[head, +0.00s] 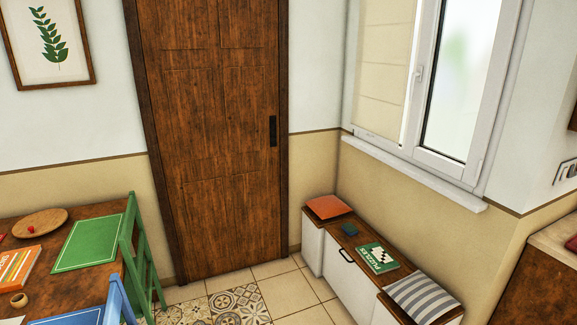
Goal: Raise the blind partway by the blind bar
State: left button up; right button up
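A beige blind (385,65) with horizontal folds hangs over the left part of the window (462,80) on the right side of the head view. It reaches down almost to the sill. I cannot make out a separate blind bar along its lower edge. The right part of the window is uncovered glass in a white frame. Neither of my grippers shows in this view.
A bench (345,262) with a puzzle book (377,258) and a striped cushion (422,297) stands below the white sill (415,172). A brown door (215,150) is left of the window. A table (58,285) with green and blue chairs is at lower left. Tiled floor lies between.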

aim_at(376, 118)
jog(key=z, duration=0.15)
jog(key=i, duration=2.2)
jog(key=z, duration=0.3)
